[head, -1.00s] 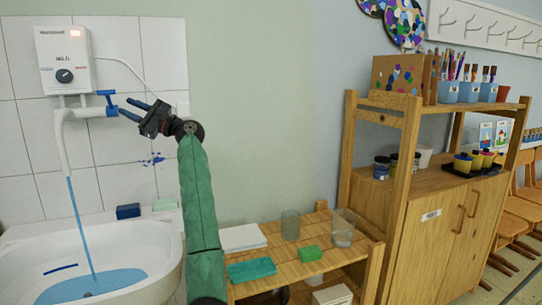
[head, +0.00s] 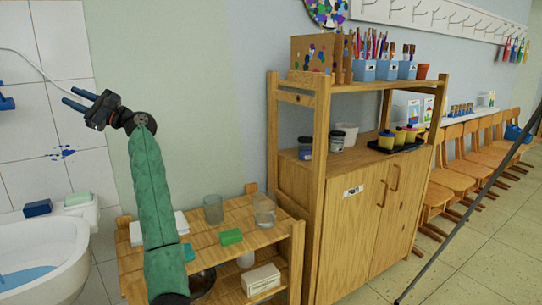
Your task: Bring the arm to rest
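My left arm is green and rises from the bottom, in front of the low wooden shelf. My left gripper (head: 69,96) is raised at the upper left, in front of the white wall tiles. A bit of the blue tap handle (head: 6,102) shows at the left edge, apart from the fingers in the picture. The rest of the tap is out of view. My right gripper is not in view.
The white sink (head: 75,240) holds blue water at lower left. The low wooden shelf (head: 262,238) carries clear jars and a green block (head: 230,237). A tall wooden cabinet (head: 365,225) stands right of it. A dark slanting pole (head: 450,230) crosses open floor, near several chairs.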

